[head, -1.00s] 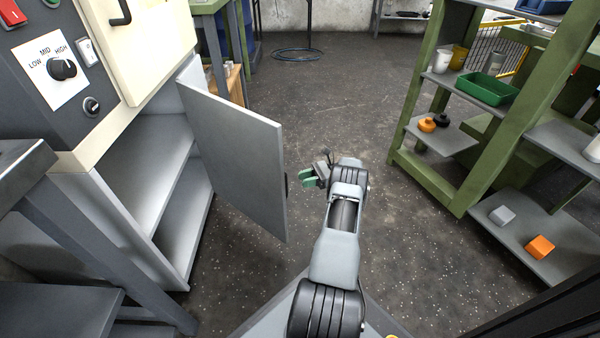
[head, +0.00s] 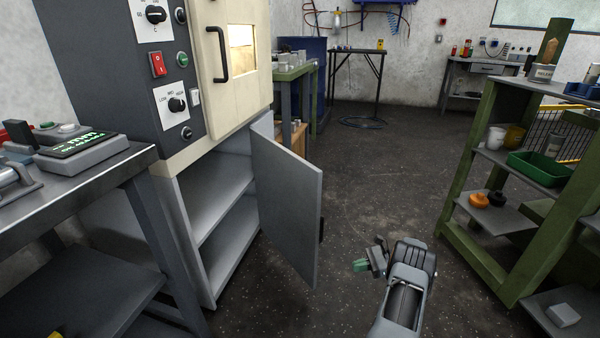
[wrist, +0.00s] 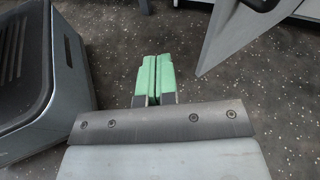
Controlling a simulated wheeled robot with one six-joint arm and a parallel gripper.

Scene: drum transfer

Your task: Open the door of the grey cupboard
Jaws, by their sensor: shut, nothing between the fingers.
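The grey cupboard (head: 163,232) stands under the cream oven-like cabinet at the left in the head view. Its grey door (head: 285,205) stands wide open, swung outward, and two empty shelf levels show inside. A dark handle (head: 321,229) is on the door's free edge. My gripper (head: 361,265), with green fingertips, is to the right of the door and apart from it. In the wrist view my gripper (wrist: 153,76) is shut and empty above the floor. The door's edge (wrist: 232,35) shows at the upper right there, apart from the fingers.
A green rack (head: 470,215) with cups, a green tray and small parts stands at the right. A steel table (head: 85,165) stands at the near left. A green bench (head: 292,75) stands behind the door. The speckled floor (head: 385,180) between door and rack is clear.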

